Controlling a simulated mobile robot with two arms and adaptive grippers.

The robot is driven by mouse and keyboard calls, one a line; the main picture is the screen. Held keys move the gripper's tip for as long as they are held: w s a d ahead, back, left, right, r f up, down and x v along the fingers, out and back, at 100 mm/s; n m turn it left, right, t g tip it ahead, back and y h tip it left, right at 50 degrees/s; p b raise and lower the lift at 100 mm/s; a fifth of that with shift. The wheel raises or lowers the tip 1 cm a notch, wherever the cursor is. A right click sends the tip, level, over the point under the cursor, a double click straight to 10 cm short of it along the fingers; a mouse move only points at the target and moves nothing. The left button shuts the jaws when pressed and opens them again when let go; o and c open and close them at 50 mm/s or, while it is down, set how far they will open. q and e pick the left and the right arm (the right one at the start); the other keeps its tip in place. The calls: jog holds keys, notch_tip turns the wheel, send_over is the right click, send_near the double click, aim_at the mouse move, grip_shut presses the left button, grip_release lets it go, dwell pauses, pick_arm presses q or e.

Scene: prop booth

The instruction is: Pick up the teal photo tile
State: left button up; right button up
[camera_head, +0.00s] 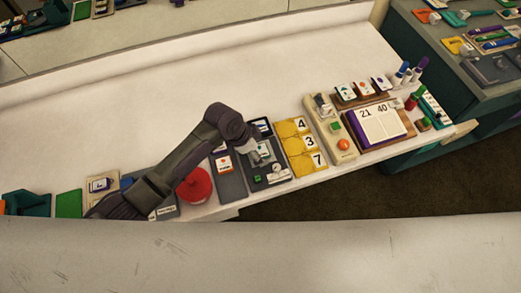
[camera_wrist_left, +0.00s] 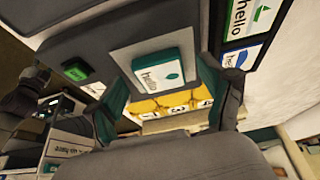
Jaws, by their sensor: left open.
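The teal photo tile (camera_wrist_left: 170,74) has a white face reading "hello" and a teal edge. It lies on a pale square on a dark grey tray (camera_wrist_left: 150,33), and it also shows small beside my gripper in the head view (camera_head: 264,147). My left gripper (camera_head: 258,158) is over this tray. In the wrist view its two teal-lined fingers (camera_wrist_left: 164,85) stand apart, with the tile seen between them and not gripped. Contact between fingers and tile cannot be told.
Yellow number plates (camera_head: 303,140) stand right of the tray. A red round object (camera_head: 195,186) is to the left. A green block (camera_wrist_left: 76,69) sits on the tray. More "hello" cards (camera_wrist_left: 245,20) lie nearby. The white table's rear (camera_head: 200,75) is clear.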

pick_arm(q)
jog(key=c, duration=1.2)
pick_arm(e)
jog(key=shift+w, duration=0.5)
jog(key=shift+d, duration=0.1)
